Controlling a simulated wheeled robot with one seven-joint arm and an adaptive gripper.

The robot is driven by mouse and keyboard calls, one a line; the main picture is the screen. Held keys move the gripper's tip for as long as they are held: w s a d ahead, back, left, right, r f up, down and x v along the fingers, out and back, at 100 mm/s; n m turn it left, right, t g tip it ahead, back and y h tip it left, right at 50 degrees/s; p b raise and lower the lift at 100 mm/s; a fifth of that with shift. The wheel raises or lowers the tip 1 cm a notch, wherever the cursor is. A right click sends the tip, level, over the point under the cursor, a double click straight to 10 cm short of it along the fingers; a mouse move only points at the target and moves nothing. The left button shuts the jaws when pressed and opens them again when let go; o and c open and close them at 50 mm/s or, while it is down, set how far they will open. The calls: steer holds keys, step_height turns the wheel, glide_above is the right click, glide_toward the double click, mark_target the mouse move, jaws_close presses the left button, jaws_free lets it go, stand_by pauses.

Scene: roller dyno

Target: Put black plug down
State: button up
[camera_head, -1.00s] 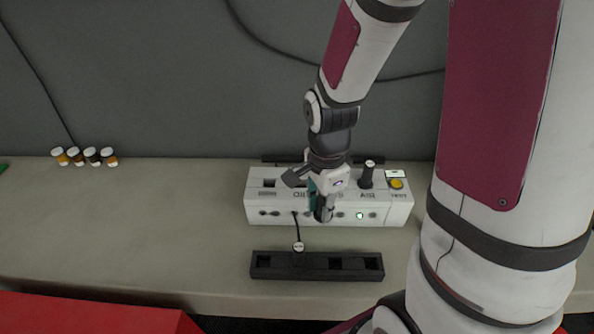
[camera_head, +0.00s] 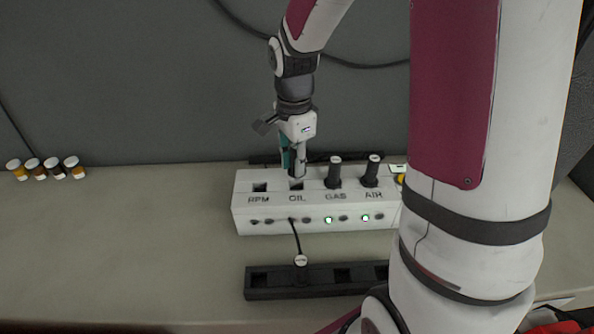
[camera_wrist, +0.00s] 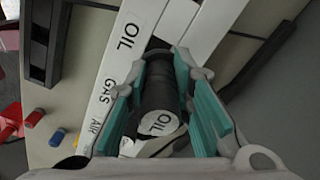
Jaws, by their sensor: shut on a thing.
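My gripper (camera_head: 297,172), with teal finger pads, is shut on a black plug. In the wrist view the plug (camera_wrist: 158,92) is a dark ribbed cylinder with a white cap marked OIL, between the pads (camera_wrist: 205,100). In the head view the fingers mostly hide it. My gripper is upright over the OIL socket (camera_head: 296,186) of the white box (camera_head: 245,205). I cannot tell whether the plug's lower end is inside the socket or just above it. Black plugs stand in the GAS (camera_head: 334,175) and AIR (camera_head: 371,174) positions. The RPM socket (camera_head: 260,187) is empty.
A black slotted rack (camera_head: 318,287) lies in front of the box. A white-capped piece (camera_head: 301,260) with a thin black cable is at it. Several small jars (camera_head: 53,168) stand far left. Green lights show below GAS and AIR.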

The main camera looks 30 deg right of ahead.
steer(key=shift+a+f+b, duration=0.15)
steer(key=shift+f+b, duration=0.55)
steer(key=shift+f, duration=1)
steer(key=shift+s+f, duration=0.1)
steer(key=shift+f, duration=0.2)
steer(key=o, duration=1)
steer(key=shift+c, duration=0.2)
